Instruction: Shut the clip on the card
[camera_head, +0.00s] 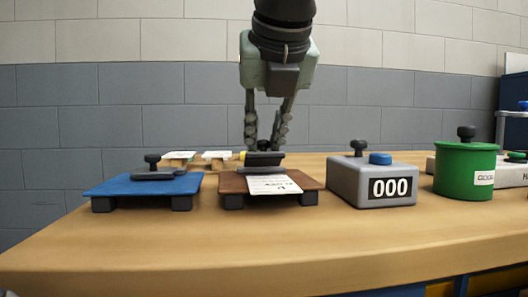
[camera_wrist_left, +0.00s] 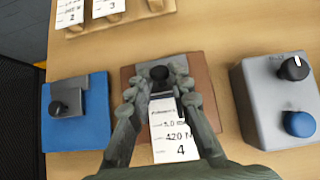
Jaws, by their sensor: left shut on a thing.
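The brown board (camera_head: 232,185) stands on the table and carries a white printed card (camera_head: 275,185) that hangs over its front edge. The card reads "4" in the left wrist view (camera_wrist_left: 172,140). The dark clip (camera_head: 265,159) at the back of the brown board looks tilted up, with its plate above the card. My left gripper (camera_head: 265,146) comes down from above and is shut on the clip's black knob (camera_wrist_left: 160,73). The fingers partly hide the clip in the left wrist view. My right gripper is not in view.
A blue board (camera_head: 125,187) with a flat clip (camera_head: 158,173) lies left. A grey counter box (camera_head: 350,186) reading 000, with a blue button (camera_head: 380,159), stands right. A green pot (camera_head: 460,170) stands farther right. A wooden rack (camera_wrist_left: 112,20) holding cards is behind.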

